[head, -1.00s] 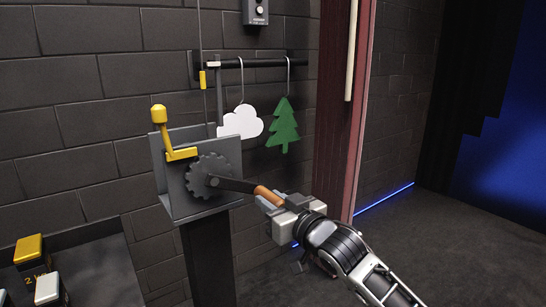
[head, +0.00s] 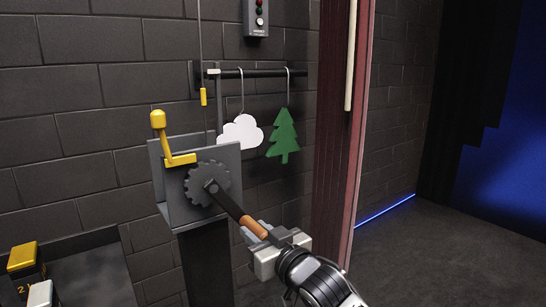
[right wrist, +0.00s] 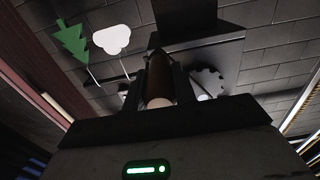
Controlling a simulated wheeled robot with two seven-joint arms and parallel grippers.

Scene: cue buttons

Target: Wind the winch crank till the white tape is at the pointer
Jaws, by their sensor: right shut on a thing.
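The winch (head: 168,178) is a grey bracket on a dark post. It carries a toothed wheel (head: 196,186) and a dark crank arm (head: 228,204) slanting down to the right, with an orange-brown grip (head: 249,225). My right gripper (head: 258,236) is shut on that grip. The right wrist view shows the grip (right wrist: 159,78) between the fingers. A thin cord runs up above the winch. A small yellow piece (head: 204,97) is by the cord, below a small white piece (head: 213,73) at the bar's left end. I cannot tell which is tape or pointer. My left gripper is out of view.
A yellow-knobbed lever (head: 158,121) rises at the winch's left. A white cloud (head: 240,131) and a green tree (head: 284,136) hang from a dark bar (head: 260,73) behind. A box with lights (head: 257,17) is on the wall. Yellow-topped blocks (head: 22,256) stand at lower left.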

